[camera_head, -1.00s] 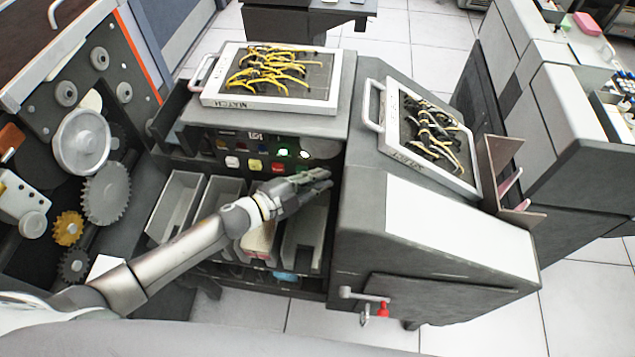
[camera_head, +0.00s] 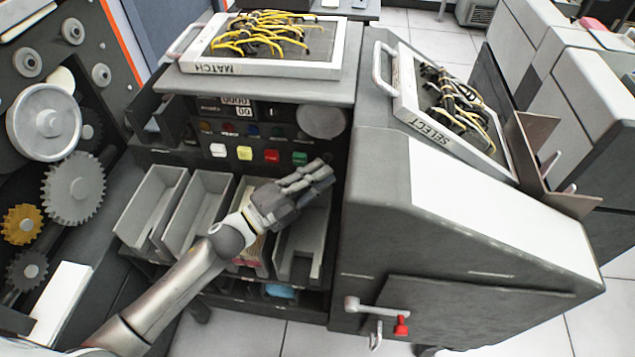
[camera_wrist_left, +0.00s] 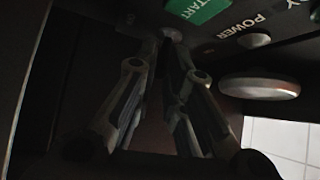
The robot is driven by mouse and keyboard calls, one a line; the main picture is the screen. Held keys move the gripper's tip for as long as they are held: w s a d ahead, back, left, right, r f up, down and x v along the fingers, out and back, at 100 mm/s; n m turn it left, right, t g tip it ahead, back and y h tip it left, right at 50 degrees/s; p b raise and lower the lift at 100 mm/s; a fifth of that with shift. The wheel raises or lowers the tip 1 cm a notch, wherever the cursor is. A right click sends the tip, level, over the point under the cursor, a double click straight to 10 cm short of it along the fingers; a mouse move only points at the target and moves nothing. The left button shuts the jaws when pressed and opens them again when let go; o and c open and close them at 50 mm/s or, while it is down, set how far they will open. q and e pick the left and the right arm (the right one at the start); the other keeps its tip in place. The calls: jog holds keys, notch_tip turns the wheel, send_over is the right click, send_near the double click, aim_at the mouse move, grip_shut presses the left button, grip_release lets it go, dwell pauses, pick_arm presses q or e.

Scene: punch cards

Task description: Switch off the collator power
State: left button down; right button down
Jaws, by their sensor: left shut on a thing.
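The collator (camera_head: 440,250) is a grey machine with a dark control panel (camera_head: 190,133), coloured buttons and card bins. My left gripper (camera_head: 318,174) is at the panel's lower right edge, just below the green button (camera_head: 300,158). In the left wrist view, my left gripper (camera_wrist_left: 172,52) has its fingertips closed around a small round-ended switch (camera_wrist_left: 171,34). The word POWER (camera_wrist_left: 236,28) is printed beside it, and the green START button (camera_wrist_left: 200,8) is above. The fingers hide most of the switch. The panel's lamps look dark. My right gripper is not in view.
Open grey card bins (camera_head: 155,205) lie below the panel. A wired board marked MATCH (camera_head: 215,68) is on top, another marked SELECT (camera_head: 440,138) on the right slope. A round grey knob (camera_wrist_left: 260,87) is near the gripper. Gears (camera_head: 73,188) stand at left.

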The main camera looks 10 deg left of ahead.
pick_arm(q)
jog(key=shift+f, duration=0.25)
dwell(0.3)
jog(key=c, duration=1.7)
grip_release()
jog(key=shift+r, duration=0.1)
jog(key=shift+a, duration=0.1)
jog(key=v, duration=1.2)
